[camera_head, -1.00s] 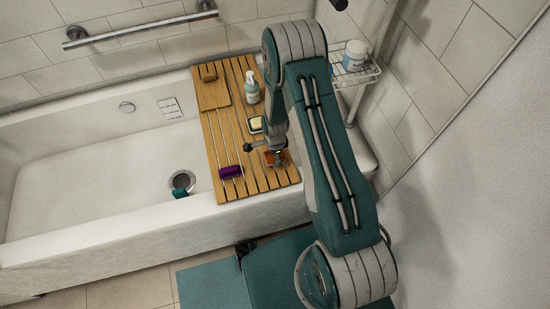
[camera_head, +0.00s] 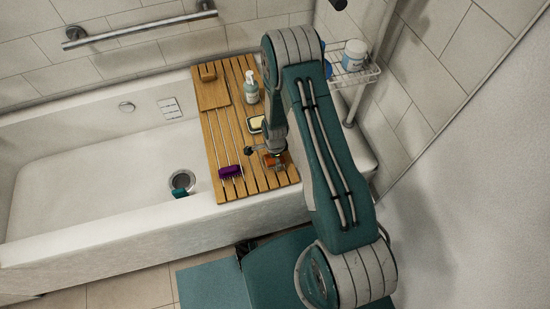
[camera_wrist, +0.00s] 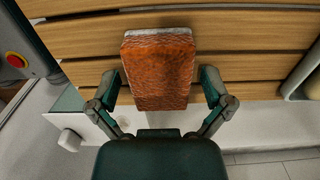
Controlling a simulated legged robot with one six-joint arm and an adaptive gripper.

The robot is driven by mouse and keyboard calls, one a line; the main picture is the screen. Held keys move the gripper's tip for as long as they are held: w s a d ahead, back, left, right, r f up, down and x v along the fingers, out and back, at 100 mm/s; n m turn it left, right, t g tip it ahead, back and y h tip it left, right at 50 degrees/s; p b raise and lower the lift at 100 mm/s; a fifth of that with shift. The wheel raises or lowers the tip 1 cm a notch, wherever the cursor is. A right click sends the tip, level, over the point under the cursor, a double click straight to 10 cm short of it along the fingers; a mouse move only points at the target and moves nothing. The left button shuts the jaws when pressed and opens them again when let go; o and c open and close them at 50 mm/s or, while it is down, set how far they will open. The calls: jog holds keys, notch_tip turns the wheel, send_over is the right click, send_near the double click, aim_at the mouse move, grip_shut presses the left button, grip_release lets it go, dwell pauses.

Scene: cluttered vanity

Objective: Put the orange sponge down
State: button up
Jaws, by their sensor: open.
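The orange sponge (camera_wrist: 157,72), with a pale layer on its far edge, lies on the wooden slatted board (camera_wrist: 240,65) in the wrist view. In the head view the sponge (camera_head: 276,160) shows near the board's front right end, partly hidden by my arm. My gripper (camera_wrist: 163,85) is open, with one finger on each side of the sponge. A gap shows between the right finger and the sponge; the left finger is very close, and I cannot tell whether it touches.
The board (camera_head: 216,140) spans the white bathtub (camera_head: 80,180). A purple item (camera_head: 230,172), a soap dish (camera_head: 256,123) and a pump bottle (camera_head: 251,88) are on it. A teal item (camera_head: 180,192) lies by the drain. A wire shelf (camera_head: 356,74) stands at right.

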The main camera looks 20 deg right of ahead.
jog(key=s+r+n+t, duration=0.15)
jog(key=r+n, duration=0.25)
jog(key=r, duration=1.4)
jog(key=s+r+n+t, duration=0.1)
jog(key=s+r+n, duration=0.25)
jog(key=r, duration=1.45)
jog(key=s+r+n+t, duration=0.3)
jog(key=s+r+n, duration=0.7)
jog(key=s+r, duration=0.3)
jog(key=s, duration=0.3)
jog(key=shift+r+n, duration=0.1)
jog(key=shift+n, duration=0.15)
